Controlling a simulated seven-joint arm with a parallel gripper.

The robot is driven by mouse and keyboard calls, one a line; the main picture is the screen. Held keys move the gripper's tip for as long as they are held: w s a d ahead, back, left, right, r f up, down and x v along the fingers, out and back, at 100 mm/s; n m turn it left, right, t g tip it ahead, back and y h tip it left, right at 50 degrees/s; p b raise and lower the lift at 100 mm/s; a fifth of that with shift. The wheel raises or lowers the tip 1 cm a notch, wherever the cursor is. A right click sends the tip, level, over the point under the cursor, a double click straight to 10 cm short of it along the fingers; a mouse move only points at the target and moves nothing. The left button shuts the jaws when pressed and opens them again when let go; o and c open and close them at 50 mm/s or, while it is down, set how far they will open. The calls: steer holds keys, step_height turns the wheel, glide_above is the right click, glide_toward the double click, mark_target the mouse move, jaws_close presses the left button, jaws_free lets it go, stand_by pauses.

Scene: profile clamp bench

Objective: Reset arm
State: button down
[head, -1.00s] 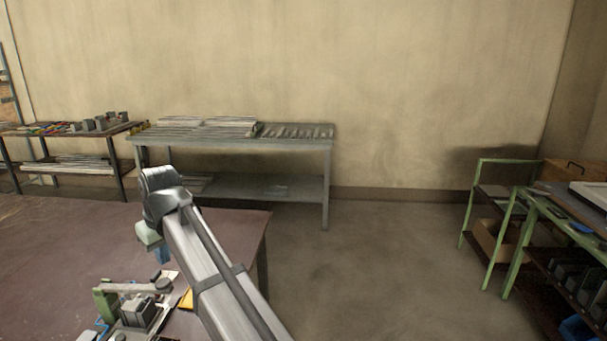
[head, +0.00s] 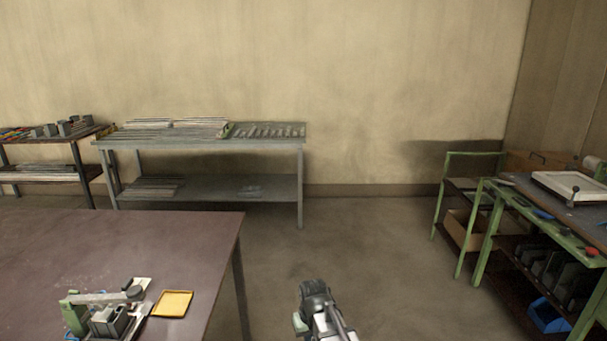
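My arm (head: 326,322) shows at the bottom centre of the head view, over the floor to the right of the brown table. Only its upper end, with a dark rounded joint, is in the picture. My gripper's fingers cannot be made out, so its state and anything in it are hidden. The clamp fixture (head: 108,315), with a green post and a grey lever, stands on the table at the lower left, apart from my arm.
A yellow tray (head: 173,304) lies on the brown table (head: 150,245) by the clamp. A grey bench (head: 205,141) with metal profiles stands at the back wall. A green-framed workbench (head: 483,232) stands at the right. The floor (head: 350,240) between them is clear.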

steer(key=s+d+f+m+g, duration=0.1)
steer(key=s+d+f+m, duration=0.1)
steer(key=s+d+f, duration=0.45)
steer(key=s+d+f+m, duration=0.2)
steer(key=s+d+f, duration=0.15)
steer(key=d, duration=0.55)
steer(key=s+f+g, duration=0.3)
steer(key=s+f, duration=0.7)
steer(key=s, duration=0.4)
steer(key=s+f+g, duration=0.3)
steer(key=s+f, duration=0.8)
steer(key=s, duration=0.4)
steer(key=shift+g, duration=0.4)
steer(key=shift+r, duration=0.1)
